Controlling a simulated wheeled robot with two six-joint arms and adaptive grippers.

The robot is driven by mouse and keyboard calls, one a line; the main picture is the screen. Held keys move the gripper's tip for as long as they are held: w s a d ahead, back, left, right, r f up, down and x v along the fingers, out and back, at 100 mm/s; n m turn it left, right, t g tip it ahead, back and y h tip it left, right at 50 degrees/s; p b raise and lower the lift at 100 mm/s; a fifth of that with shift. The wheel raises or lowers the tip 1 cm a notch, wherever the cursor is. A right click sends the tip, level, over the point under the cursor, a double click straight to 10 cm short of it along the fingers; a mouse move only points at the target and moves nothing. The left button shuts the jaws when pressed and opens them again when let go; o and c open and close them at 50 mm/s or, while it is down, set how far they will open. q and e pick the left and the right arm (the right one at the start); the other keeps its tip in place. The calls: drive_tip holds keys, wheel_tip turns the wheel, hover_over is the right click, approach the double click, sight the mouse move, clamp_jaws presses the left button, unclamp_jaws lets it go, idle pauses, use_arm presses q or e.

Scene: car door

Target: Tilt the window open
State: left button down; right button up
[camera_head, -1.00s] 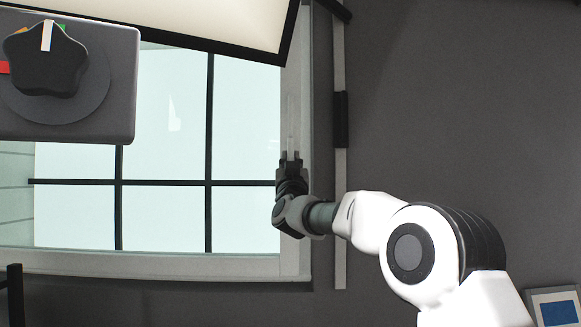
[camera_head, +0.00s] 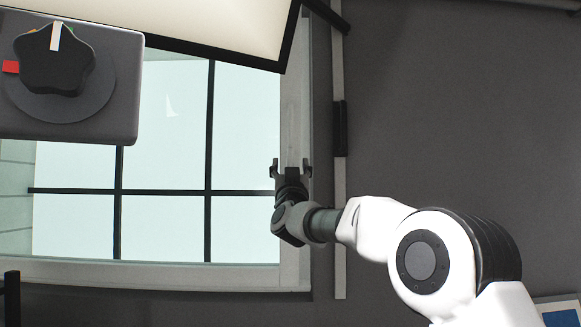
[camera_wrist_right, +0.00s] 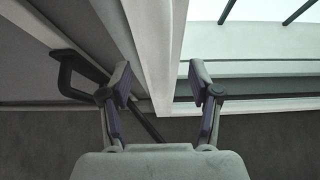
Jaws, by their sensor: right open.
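The window (camera_head: 170,120) is behind my arm in the head view, with bluish-white panes, dark crossbars and a pale frame (camera_head: 296,110). I cannot tell whether it is tilted. My right gripper (camera_head: 291,168) is open at the frame's right side, its fingers pointing up in the picture. In the right wrist view, the two spread fingertips (camera_wrist_right: 160,85) straddle the pale frame's corner (camera_wrist_right: 162,90), with nothing held between them. My left gripper is not in view.
A grey box with a dark knob (camera_head: 55,60) is at the upper left. A light panel with a dark rim (camera_head: 220,25) hangs across the top. A pale vertical strip with a black piece (camera_head: 340,128) runs right of the window. The grey wall (camera_head: 460,110) further right is bare.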

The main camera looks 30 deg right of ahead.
drive_tip(key=shift+s+a, duration=0.15)
drive_tip(key=shift+s, duration=0.1)
drive_tip(key=s+a+b, duration=0.1)
drive_tip(key=s, duration=0.1)
drive_tip(key=s+a+b, duration=0.1)
drive_tip(key=s+b, duration=0.1)
drive_tip(key=s+a+b, duration=0.2)
drive_tip(key=shift+s+r, duration=0.1)
drive_tip(key=shift+s, duration=0.25)
